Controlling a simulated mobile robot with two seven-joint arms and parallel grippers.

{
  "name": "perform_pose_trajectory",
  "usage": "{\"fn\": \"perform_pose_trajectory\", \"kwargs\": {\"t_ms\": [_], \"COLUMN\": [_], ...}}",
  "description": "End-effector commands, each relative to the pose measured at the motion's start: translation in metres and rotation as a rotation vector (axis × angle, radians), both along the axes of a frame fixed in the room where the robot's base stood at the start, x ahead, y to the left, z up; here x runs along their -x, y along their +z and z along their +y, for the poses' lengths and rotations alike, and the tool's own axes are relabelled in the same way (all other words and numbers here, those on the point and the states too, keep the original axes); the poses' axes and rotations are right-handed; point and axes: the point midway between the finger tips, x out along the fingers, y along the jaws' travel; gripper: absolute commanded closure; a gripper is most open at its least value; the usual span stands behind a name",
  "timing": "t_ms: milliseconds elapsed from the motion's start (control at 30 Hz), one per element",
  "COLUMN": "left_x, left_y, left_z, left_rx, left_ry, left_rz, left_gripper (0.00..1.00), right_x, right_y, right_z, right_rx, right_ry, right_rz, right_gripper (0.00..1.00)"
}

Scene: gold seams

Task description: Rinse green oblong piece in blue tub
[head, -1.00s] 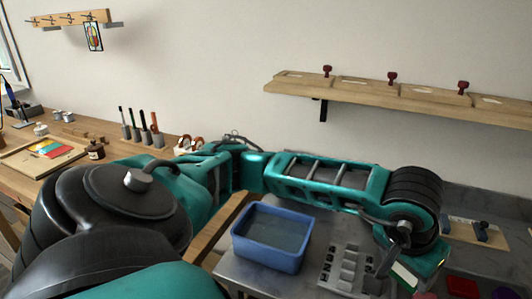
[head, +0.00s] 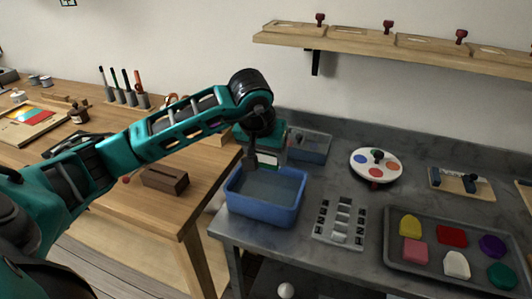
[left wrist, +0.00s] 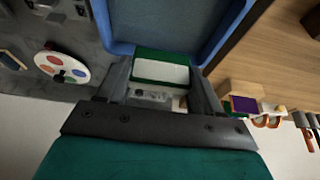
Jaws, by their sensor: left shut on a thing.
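The blue tub (head: 264,212) stands at the left end of the grey counter and holds water. My left gripper (head: 250,172) points down at the tub's back left part; how deep its tips reach is hard to tell. In the left wrist view my left gripper (left wrist: 162,88) is shut on the green oblong piece (left wrist: 162,55), which has a pale face towards the camera. The blue tub (left wrist: 190,28) lies just beyond the piece there. My right gripper is not in view.
Right of the tub is a grey slotted block (head: 341,222). A grey tray (head: 400,262) holds several coloured pieces. A round palette (head: 376,164) and a grey-blue bin (head: 311,145) stand behind. A wooden bench (head: 150,205) with a dark brown block (head: 165,180) is at left.

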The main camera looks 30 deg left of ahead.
Motion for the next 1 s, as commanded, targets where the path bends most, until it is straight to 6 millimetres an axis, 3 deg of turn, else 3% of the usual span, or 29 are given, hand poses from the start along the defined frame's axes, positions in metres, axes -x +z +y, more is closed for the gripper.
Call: {"fn": "perform_pose_trajectory", "kwargs": {"t_ms": [400, 1000], "left_x": [0.001, 0.000], "left_y": [-0.044, -0.100], "left_z": [-0.001, -0.001], "left_rx": [0.001, 0.002], "left_ry": [0.000, -0.002], "left_rz": [0.001, -0.001], "left_gripper": [0.68, 0.68], "right_x": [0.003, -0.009], "right_y": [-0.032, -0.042], "right_z": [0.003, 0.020], "right_rx": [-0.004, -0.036], "right_ry": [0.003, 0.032], "right_rz": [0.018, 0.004], "right_gripper": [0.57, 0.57]}}
